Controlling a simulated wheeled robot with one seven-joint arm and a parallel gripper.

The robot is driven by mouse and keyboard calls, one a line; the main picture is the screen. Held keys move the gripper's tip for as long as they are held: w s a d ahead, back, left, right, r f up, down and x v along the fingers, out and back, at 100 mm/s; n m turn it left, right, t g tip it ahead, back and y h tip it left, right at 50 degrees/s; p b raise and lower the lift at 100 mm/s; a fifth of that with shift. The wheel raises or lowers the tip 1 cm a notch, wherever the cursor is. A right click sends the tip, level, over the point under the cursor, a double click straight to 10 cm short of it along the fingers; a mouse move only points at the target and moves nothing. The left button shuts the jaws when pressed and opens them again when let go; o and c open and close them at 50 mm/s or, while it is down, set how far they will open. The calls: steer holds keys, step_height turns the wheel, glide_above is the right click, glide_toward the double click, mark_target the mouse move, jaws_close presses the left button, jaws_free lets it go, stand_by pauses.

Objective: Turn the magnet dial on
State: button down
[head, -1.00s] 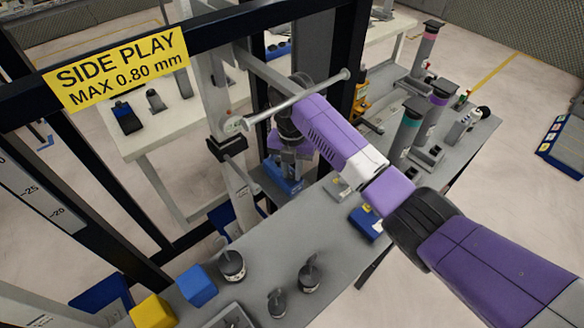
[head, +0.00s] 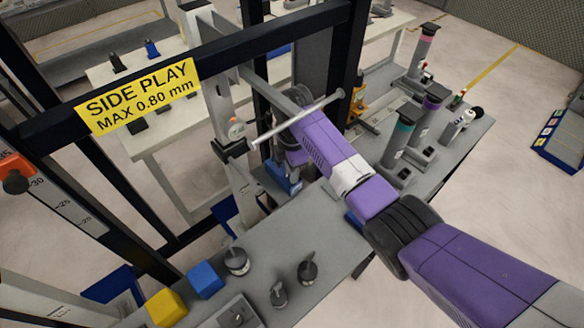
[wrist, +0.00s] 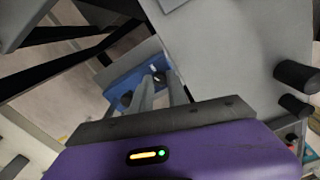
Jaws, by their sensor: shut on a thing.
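A blue magnet base (head: 285,180) stands at the grey bench's far left edge, below my purple wrist. It also shows in the wrist view (wrist: 128,80), with small dark knobs on it. My gripper (wrist: 160,86) reaches down to the base with its two light grey fingers close together. It is shut on the magnet dial (wrist: 159,76), a small dark knob with a white mark beside it. The fingers cover most of the dial, so which way it is turned cannot be told. In the head view my wrist hides the fingertips and the dial.
A pale bar (head: 298,118) crosses close over my wrist. A black frame with a yellow sign (head: 138,97) stands at left. Blue (head: 205,279) and yellow (head: 166,307) blocks and several knobbed weights occupy the near bench.

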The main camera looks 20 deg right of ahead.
steer(key=m+p, duration=0.1)
steer(key=m, duration=0.4)
steer(key=shift+r+p, duration=0.1)
steer(key=shift+p, duration=0.25)
steer(key=shift+m, duration=0.3)
steer(key=c, duration=1.3)
jaws_free()
step_height(320, 180, up, 8)
steer(key=shift+f+b, duration=0.15)
steer(key=shift+b, duration=0.35)
